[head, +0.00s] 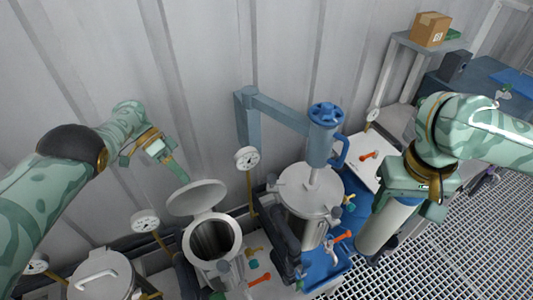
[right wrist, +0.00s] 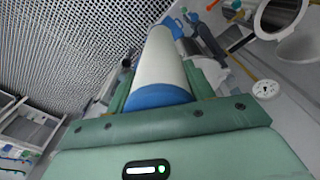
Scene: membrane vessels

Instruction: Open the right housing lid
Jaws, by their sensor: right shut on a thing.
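The right housing (head: 302,228) is a steel vessel with a round lid (head: 300,197) lying flat on top. A blue column with a handwheel (head: 323,115) stands over this lid, its rod reaching down to it. My right gripper (head: 415,190) is shut on a white cylinder with a blue end (head: 385,225), right of that housing; the cylinder also fills the middle of the right wrist view (right wrist: 160,65). My left gripper (head: 165,160) hangs empty above and left of the middle vessel; its finger gap is unclear.
The middle vessel (head: 190,243) is open, its lid (head: 197,198) tipped up behind its mouth. A left vessel (head: 100,280) has its lid down. Gauges (head: 246,158), orange-handled valves (head: 342,237) and pipes crowd between the vessels. A grating floor (head: 450,235) lies at the right.

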